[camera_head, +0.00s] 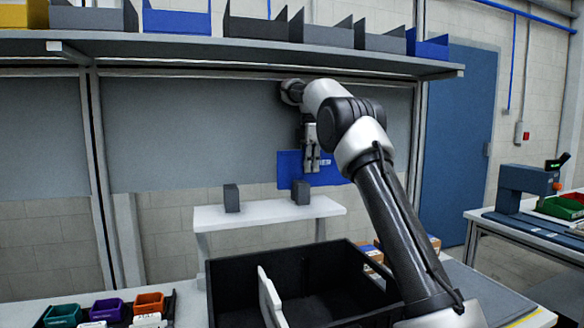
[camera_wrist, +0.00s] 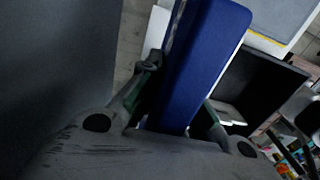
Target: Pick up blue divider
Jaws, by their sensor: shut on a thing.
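The blue divider (camera_head: 289,168) is a flat blue panel with a small white label at its right. My gripper (camera_head: 312,168) is shut on it and holds it upright above the white raised shelf (camera_head: 260,213). In the wrist view the blue divider (camera_wrist: 203,62) stands edge-on between the two fingers of my gripper (camera_wrist: 176,104). My gripper and forearm cover part of its upper right in the head view. I cannot tell whether its lower edge touches anything.
Two dark blocks (camera_head: 231,198) (camera_head: 300,192) stand on the white shelf. A black crate (camera_head: 235,290) with a white panel (camera_head: 269,298) inside is in front. Small coloured bins (camera_head: 106,310) sit at lower left. An overhead shelf (camera_head: 250,48) holds several bins.

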